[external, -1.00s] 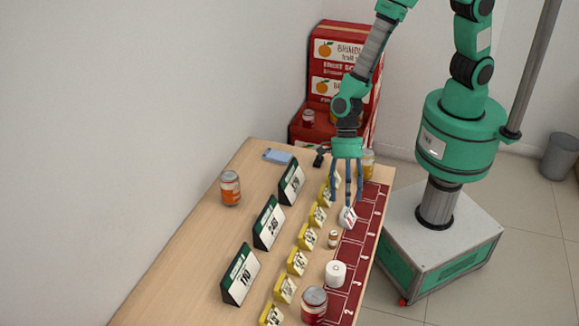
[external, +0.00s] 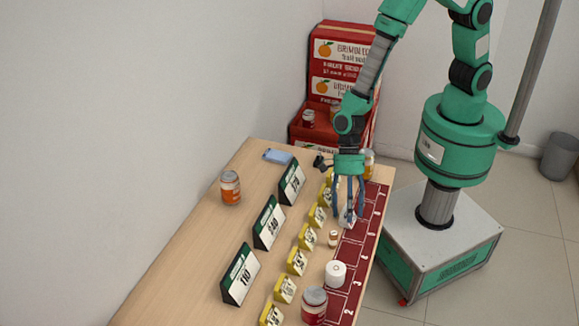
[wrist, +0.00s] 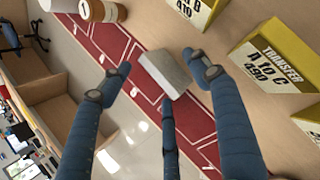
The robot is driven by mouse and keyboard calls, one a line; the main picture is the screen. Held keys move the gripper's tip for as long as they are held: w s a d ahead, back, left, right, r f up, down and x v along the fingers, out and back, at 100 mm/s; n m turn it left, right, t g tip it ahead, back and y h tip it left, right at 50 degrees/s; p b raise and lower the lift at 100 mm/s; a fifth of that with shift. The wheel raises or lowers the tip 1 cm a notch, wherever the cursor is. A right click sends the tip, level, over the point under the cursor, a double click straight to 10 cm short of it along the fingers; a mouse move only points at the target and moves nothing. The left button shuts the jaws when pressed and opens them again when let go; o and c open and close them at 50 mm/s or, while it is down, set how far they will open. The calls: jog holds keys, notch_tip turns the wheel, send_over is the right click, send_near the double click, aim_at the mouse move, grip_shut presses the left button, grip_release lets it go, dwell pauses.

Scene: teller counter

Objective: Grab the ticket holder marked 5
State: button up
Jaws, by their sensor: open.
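A small pale grey-white block (external: 347,220) stands on the numbered red mat (external: 357,257); no number is readable on it. I cannot tell whether it is the ticket holder marked 5. My gripper (external: 348,208) is low over it, pointing down, blue fingers spread around it. In the wrist view the block (wrist: 167,74) lies between the open fingertips of my gripper (wrist: 159,75), with gaps on both sides.
A small orange bottle (external: 333,239), a white roll (external: 335,273) and a jar (external: 314,303) stand nearer the camera on the mat side. Price signs (external: 240,273) stand left of the yellow holders. Another jar (external: 230,187) and a blue phone (external: 278,156) are further left.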

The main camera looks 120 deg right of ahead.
jog(key=shift+c, duration=0.2)
dwell(0.3)
jog(key=c, duration=1.2)
